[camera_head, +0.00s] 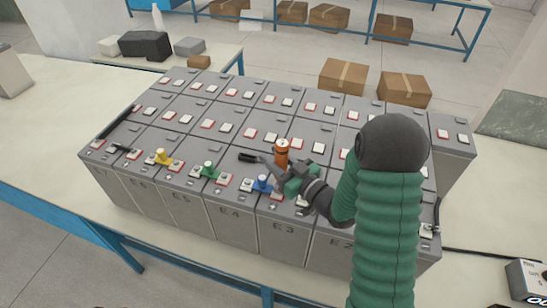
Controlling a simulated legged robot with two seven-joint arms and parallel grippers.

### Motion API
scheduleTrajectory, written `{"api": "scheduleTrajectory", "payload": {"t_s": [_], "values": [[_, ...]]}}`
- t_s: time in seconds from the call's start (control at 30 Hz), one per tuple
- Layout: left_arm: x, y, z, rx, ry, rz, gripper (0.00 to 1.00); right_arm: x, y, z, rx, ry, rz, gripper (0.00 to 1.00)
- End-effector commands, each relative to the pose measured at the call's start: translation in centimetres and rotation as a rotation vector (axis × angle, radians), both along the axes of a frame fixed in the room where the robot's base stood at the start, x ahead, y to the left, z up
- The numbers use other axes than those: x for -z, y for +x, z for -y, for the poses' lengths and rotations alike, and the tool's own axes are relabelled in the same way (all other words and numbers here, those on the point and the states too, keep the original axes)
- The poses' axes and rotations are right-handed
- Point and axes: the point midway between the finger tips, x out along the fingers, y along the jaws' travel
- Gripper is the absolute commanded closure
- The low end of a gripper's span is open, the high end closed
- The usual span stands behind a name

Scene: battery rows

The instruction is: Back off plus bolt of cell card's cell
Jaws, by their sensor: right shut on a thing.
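Grey battery cells (232,222) stand in rows on the table, with labels such as E5, E4, E3 and E2 on their front faces. Red-edged and white terminal pads are on their tops. My right gripper (283,170) is over the front row near E3, shut on an orange and black tool (281,150). The tool stands roughly upright; its lower end is hidden by the gripper, so I cannot tell whether it sits on a bolt. My left gripper is not in view.
Yellow (163,157), green (208,171) and blue (262,184) pieces sit on front-row cell tops, the blue one close to my right gripper. A black bar (116,122) lies at the left. Cardboard boxes (343,76) are behind.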

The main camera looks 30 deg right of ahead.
Motion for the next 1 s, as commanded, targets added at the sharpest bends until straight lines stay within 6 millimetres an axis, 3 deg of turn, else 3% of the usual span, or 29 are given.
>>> {"api": "scheduleTrajectory", "payload": {"t_s": [1.0], "values": [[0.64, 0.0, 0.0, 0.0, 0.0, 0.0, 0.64, 0.15, -0.11, -0.08, -0.001, 0.003, -0.011, 1.0]]}}
